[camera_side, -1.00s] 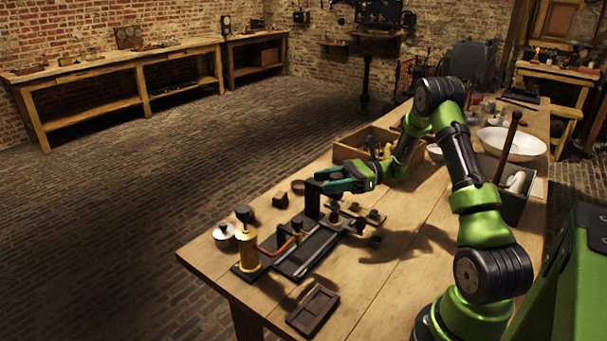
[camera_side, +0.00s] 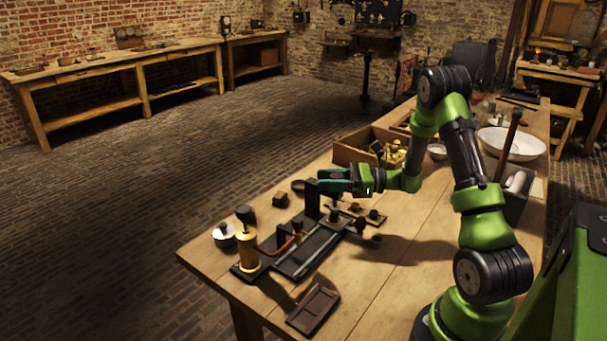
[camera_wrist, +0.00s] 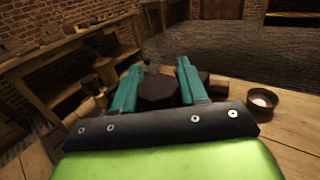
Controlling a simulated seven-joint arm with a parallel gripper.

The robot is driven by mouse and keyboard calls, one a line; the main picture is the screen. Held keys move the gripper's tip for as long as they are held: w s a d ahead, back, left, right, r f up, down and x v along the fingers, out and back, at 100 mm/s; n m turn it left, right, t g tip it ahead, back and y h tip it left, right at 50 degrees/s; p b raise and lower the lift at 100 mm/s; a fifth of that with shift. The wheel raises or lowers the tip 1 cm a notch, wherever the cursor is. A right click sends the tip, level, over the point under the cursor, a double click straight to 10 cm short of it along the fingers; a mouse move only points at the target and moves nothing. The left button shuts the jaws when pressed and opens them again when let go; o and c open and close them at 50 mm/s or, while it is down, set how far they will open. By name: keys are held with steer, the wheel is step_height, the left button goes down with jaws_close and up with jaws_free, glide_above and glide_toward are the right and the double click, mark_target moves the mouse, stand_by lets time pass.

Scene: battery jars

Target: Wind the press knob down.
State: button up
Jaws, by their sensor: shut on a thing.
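The black press (camera_side: 312,203) stands upright on a dark base frame (camera_side: 318,250) on the workbench. My gripper (camera_side: 326,181) is at the top of the press, its teal fingers reaching in from the right. In the wrist view my gripper (camera_wrist: 157,85) has its two fingers on either side of a dark, many-sided press knob (camera_wrist: 157,92) and is shut on it. In the side view the fingers hide the knob, so I cannot tell its height on the screw. A brass cylinder (camera_side: 248,250) with a dark top stands at the frame's near left end, with a copper-coloured bar beside it.
A white-topped round jar (camera_side: 224,236) sits left of the brass cylinder. A dark shallow tray (camera_side: 313,311) lies near the front edge. The bench's right middle is clear.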

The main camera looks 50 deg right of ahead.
steer(key=m+t+h, duration=0.1)
steer(key=m+h, duration=0.1)
steer(key=h, duration=0.1)
steer(key=m+t+h, duration=0.1)
steer(key=h, duration=0.1)
steer(key=shift+d+m+t, duration=0.25)
steer(key=shift+m+t, duration=0.05)
steer(key=shift+m, duration=0.1)
steer(key=m+h, duration=0.1)
steer(key=h, duration=0.2)
steer(key=m+h, duration=0.2)
steer(key=h, duration=0.1)
steer(key=shift+w+d+f+m+t, duration=0.1)
steer(key=shift+d+m+t, duration=0.1)
steer(key=shift+m+t, duration=0.15)
steer(key=m+h, duration=0.2)
steer(key=h, duration=0.1)
steer(key=m+h, duration=0.1)
steer(key=h, duration=0.1)
steer(key=shift+d, duration=0.25)
steer(key=shift+d+m+g+h, duration=0.15)
steer(key=shift+m+g+h, duration=0.5)
steer(key=shift+h, duration=0.25)
steer(key=shift+d+m+g+h, duration=0.1)
steer(key=shift+m+g+h, duration=0.4)
steer(key=shift+m+h, duration=0.3)
steer(key=shift+d+h, duration=0.1)
steer(key=shift+h, duration=0.3)
steer(key=o, duration=1)
steer(key=shift+c, duration=0.2)
